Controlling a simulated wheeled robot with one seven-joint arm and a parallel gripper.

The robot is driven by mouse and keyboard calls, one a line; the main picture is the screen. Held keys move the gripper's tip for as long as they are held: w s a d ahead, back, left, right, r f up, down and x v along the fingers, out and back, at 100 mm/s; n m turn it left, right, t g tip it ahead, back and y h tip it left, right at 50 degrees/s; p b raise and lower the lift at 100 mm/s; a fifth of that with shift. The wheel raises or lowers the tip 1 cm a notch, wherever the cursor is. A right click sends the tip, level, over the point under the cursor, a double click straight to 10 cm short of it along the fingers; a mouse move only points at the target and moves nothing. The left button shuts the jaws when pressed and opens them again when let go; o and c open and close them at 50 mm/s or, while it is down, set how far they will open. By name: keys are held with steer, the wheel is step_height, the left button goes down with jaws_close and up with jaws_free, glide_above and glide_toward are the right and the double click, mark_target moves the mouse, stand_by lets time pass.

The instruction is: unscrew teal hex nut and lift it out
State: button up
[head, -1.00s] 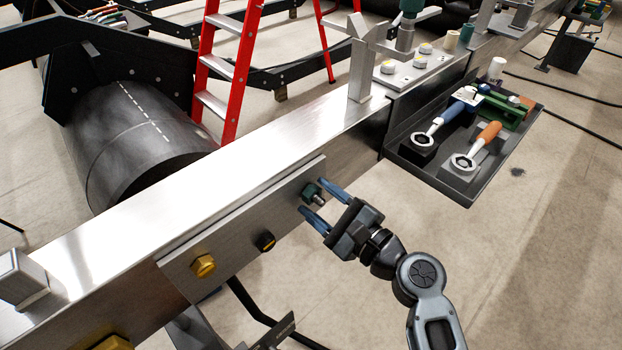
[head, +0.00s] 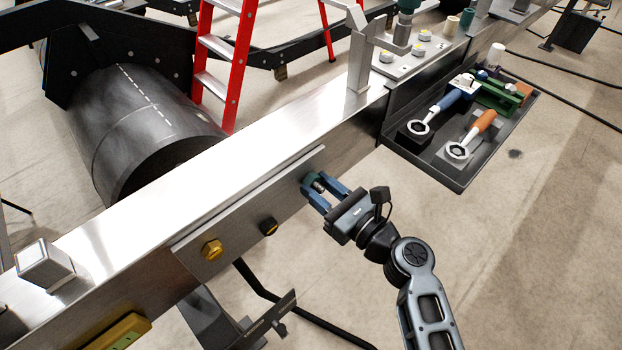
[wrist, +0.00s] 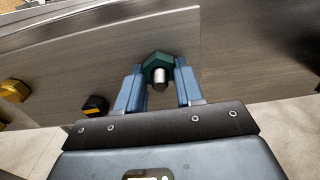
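The teal hex nut (head: 311,178) sits on a bolt at the right end of a steel plate on the side of the beam. In the wrist view the nut (wrist: 157,65) is dark teal, with the bare bolt end (wrist: 160,80) sticking out of it toward me. My gripper (head: 316,184) has its two blue fingers on either side of the nut. In the wrist view the fingers (wrist: 158,73) meet the nut's left and right sides with no clear gap, so they look shut on it. The nut is against the plate.
A black bolt head (head: 268,226) and a brass one (head: 212,249) are on the same plate (head: 240,232), left of the nut. A dark tray (head: 455,180) with wrenches hangs at the beam's right. The floor below my arm is open.

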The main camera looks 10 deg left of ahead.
steer(key=c, duration=0.4)
steer(key=shift+f+n+b, duration=0.25)
steer(key=shift+n+b, duration=0.65)
steer(key=shift+b, duration=0.15)
steer(key=shift+c, duration=0.2)
steer(key=n+b, duration=0.5)
steer(key=n, duration=0.1)
steer(key=shift+n, duration=0.4)
steer(key=n+b, duration=0.2)
steer(key=shift+n+b, duration=0.35)
steer(key=shift+n, duration=0.05)
steer(key=shift+r+n, duration=0.25)
steer(key=shift+n, duration=0.05)
